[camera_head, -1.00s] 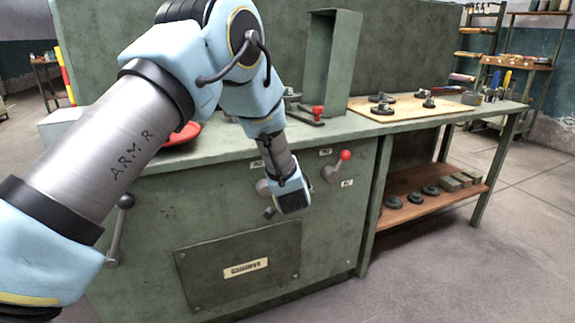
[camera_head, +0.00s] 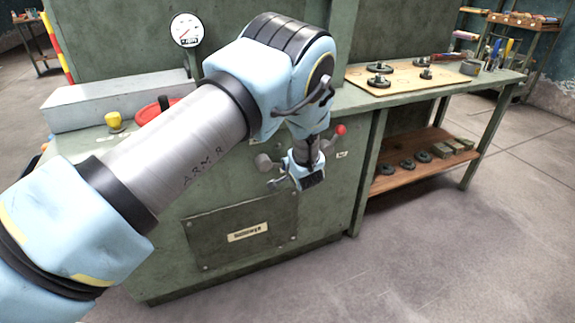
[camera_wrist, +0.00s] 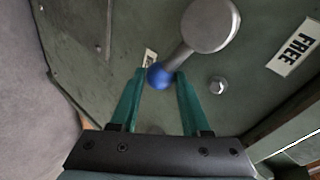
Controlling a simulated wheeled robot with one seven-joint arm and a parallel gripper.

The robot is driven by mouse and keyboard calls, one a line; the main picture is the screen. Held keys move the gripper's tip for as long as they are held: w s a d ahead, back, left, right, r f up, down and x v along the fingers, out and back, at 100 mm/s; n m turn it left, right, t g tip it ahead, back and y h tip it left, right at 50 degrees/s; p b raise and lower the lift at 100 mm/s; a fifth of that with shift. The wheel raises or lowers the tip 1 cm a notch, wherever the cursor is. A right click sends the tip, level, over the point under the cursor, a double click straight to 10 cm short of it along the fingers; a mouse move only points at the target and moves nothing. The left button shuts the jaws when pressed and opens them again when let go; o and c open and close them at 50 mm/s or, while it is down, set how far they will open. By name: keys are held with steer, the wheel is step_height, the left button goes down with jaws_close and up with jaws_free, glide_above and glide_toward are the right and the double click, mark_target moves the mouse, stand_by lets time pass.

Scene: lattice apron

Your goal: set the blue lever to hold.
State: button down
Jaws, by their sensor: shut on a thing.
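The blue lever shows in the wrist view with a blue ball knob (camera_wrist: 160,77) on a short grey arm from a round grey hub (camera_wrist: 211,25). My gripper (camera_wrist: 158,92) has its two green fingers on either side of the knob and is shut on it. A white plate reading FREE (camera_wrist: 295,47) is at the right of that view. A smaller plate (camera_wrist: 150,58) beside the knob is partly hidden and unreadable. In the head view the hub (camera_head: 263,162) shows on the green cabinet front, with my wrist covering the knob.
A red-knobbed lever (camera_head: 339,131) is just right of my wrist on the same cabinet (camera_head: 330,225). A bolt head (camera_wrist: 218,85) is near the knob. A gauge (camera_head: 186,30), a grey box (camera_head: 120,100) and a yellow knob (camera_head: 113,120) are at upper left. Floor in front is clear.

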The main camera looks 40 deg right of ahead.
steer(key=shift+f, duration=0.1)
steer(key=shift+c, duration=1.9)
jaws_free()
steer(key=v, duration=1)
steer(key=shift+s+a+r, duration=0.15)
steer(key=shift+s+r, duration=0.1)
